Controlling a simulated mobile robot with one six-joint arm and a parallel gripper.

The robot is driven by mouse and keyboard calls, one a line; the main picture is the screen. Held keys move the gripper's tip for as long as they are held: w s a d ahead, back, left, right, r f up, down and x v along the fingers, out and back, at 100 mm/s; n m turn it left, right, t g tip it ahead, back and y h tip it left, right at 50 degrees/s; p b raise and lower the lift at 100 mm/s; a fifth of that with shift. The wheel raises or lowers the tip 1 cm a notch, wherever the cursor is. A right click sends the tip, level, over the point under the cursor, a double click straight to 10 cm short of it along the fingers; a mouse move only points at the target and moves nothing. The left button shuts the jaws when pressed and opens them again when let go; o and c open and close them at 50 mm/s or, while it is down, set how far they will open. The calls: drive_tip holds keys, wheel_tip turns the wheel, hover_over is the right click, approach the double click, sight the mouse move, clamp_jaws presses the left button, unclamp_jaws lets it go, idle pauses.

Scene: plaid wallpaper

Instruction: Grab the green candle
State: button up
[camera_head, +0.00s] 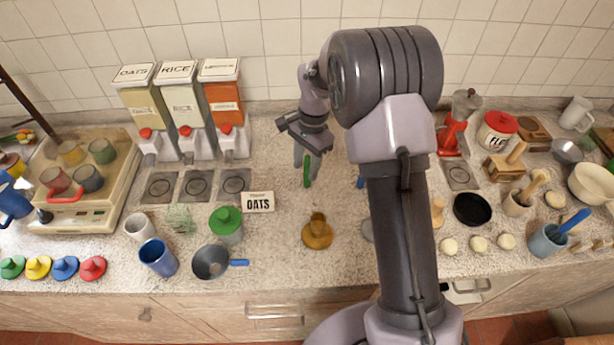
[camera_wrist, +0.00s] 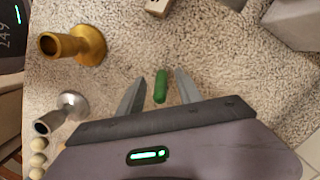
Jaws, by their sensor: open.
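The green candle (camera_head: 307,171) is a short green stick in the head view, at my gripper's fingertips above the middle of the counter. In the wrist view the green candle (camera_wrist: 160,86) lies between the two open fingers, with a gap on each side. My gripper (camera_wrist: 157,88) is open and points down; in the head view my gripper (camera_head: 306,170) is partly in front of the counter's back part. I cannot tell whether the candle touches the counter.
A brass candlestick (camera_head: 317,232) stands nearer the front, and also shows in the wrist view (camera_wrist: 88,45). A silver holder (camera_wrist: 69,109) is beside it. Counter around the candle is clear.

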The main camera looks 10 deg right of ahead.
clamp_jaws()
idle(0.3)
